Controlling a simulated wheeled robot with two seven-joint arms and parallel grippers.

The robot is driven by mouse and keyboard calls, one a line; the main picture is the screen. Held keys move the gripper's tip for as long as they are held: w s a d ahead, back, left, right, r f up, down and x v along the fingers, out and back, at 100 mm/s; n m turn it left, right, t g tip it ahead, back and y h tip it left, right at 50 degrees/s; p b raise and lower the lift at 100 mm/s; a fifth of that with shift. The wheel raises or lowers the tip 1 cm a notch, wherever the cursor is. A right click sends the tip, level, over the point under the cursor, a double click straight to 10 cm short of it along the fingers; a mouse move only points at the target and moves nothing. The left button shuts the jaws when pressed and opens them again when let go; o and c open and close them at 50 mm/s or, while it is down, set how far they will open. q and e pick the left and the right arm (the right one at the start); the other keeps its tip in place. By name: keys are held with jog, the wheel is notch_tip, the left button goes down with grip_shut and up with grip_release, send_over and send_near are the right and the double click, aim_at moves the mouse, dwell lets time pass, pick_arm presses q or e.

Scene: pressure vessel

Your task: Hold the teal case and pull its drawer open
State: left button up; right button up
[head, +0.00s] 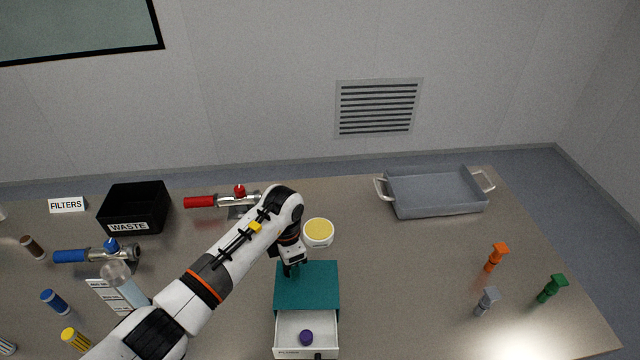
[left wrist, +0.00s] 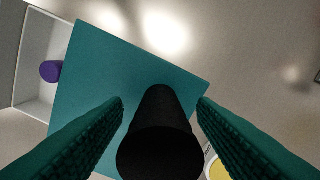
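The teal case (head: 306,285) stands near the front of the table, and its teal top also shows in the left wrist view (left wrist: 95,75). Its white drawer (head: 328,335) is out toward me, with a purple round-topped item (head: 306,338) inside. A small dark piece (head: 318,355) shows at the drawer's front, near the frame edge. My left gripper (head: 290,270) is over the case's back left part. In the left wrist view its teal fingers (left wrist: 160,102) are apart on either side of a black post (left wrist: 158,135), with gaps visible. My right gripper is not in view.
A white tub with yellow contents (head: 318,232) stands just behind the case. A black waste bin (head: 135,208) and a red-handled valve (head: 225,200) are at the back left. A grey tray (head: 437,192) is at the back right. Orange, green and grey pieces (head: 495,257) stand right.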

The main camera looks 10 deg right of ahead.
pick_arm(q)
notch_tip(320, 180, up, 12)
dwell(0.7)
